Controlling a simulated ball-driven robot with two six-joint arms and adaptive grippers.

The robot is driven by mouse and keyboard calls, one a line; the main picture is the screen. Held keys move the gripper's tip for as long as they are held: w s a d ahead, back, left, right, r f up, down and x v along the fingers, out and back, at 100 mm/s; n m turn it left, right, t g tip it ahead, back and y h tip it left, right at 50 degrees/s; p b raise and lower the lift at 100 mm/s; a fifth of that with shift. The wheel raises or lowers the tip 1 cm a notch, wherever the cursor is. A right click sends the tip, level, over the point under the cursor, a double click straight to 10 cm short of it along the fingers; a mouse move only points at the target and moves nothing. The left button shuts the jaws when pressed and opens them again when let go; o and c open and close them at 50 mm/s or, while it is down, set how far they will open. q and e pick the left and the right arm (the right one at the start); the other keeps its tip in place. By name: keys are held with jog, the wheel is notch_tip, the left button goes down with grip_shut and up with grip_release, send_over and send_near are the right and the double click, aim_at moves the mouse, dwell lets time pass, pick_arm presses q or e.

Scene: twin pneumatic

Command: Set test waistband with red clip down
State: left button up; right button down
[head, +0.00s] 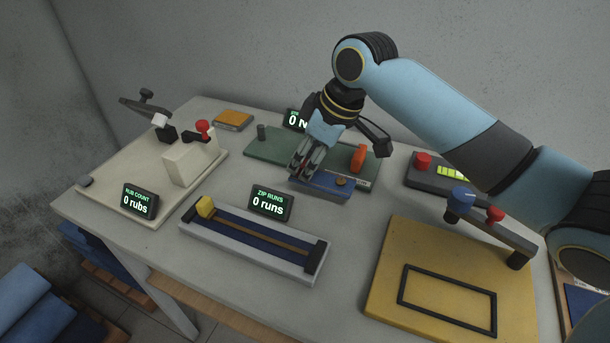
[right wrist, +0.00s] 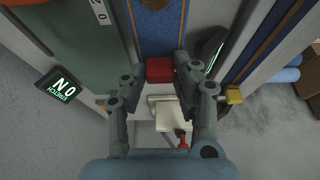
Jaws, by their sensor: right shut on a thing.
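The test waistband (head: 330,187) is a dark blue strip with a brassy button, over the front edge of the green board in the head view. In the right wrist view the blue waistband (right wrist: 160,32) runs up from its red clip (right wrist: 159,69). My right gripper (head: 298,172) is over the waistband's left end. In the right wrist view the gripper (right wrist: 168,88) is shut on the red clip, which sits between its fingers. I cannot tell whether the waistband touches the table or board. My left gripper is not in view.
The green board (head: 270,147) has a dark post and an orange-red clamp (head: 359,158). In front lies the zip rig (head: 250,245) with its display (head: 268,204). A yellow board (head: 390,280) stands right, a rub tester (head: 120,190) left. Some grey table is bare between them.

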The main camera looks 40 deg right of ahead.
jog(key=shift+w+a+f, duration=0.15)
jog(key=shift+w+f, duration=0.05)
jog(key=shift+f, duration=2)
jog(key=c, duration=1)
grip_release()
